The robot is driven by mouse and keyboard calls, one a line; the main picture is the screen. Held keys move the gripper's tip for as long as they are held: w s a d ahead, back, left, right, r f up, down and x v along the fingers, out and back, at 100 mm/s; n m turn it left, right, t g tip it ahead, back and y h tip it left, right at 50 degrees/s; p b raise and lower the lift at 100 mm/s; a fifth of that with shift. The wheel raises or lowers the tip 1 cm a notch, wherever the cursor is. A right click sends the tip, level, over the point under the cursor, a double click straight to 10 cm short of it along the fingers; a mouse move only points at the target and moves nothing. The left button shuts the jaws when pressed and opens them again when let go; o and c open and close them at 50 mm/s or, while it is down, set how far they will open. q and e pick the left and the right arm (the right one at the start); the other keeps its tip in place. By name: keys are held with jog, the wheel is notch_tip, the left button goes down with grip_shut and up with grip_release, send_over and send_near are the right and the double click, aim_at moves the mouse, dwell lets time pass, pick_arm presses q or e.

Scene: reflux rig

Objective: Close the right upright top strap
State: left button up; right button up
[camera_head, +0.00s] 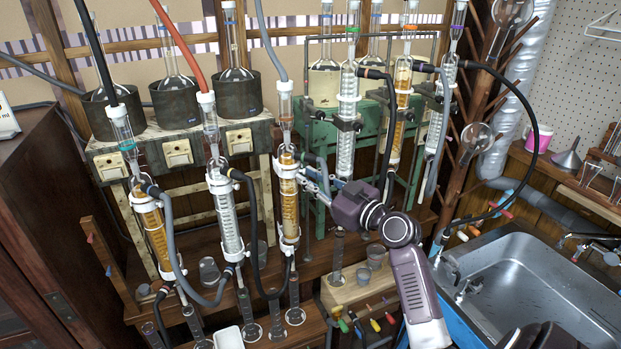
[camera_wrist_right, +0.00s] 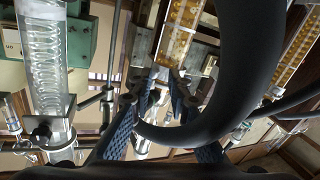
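The upright glass column with amber filling (camera_head: 289,208) stands right of the clear coiled column (camera_head: 225,215) in the front row. A white top strap (camera_head: 288,171) wraps its upper part; whether it is open or shut is too small to tell. My right gripper (camera_head: 318,181) reaches from the right to just beside this strap. In the right wrist view, its two blue textured fingers (camera_wrist_right: 160,88) stand apart, with a pale piece beyond the tips. I cannot tell whether they touch it. A dark hose crosses in front of the right finger. My left gripper is not in view.
Grey and black hoses loop around the columns. Green-framed coiled columns (camera_head: 347,110) stand behind my right arm. Small glass cylinders (camera_head: 295,305) stand below on the shelf. A metal sink (camera_head: 535,285) is at the right.

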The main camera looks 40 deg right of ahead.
grip_shut()
jog(key=shift+o, duration=2)
grip_release()
jog(key=s+d, duration=0.1)
jog(key=s, duration=1.1)
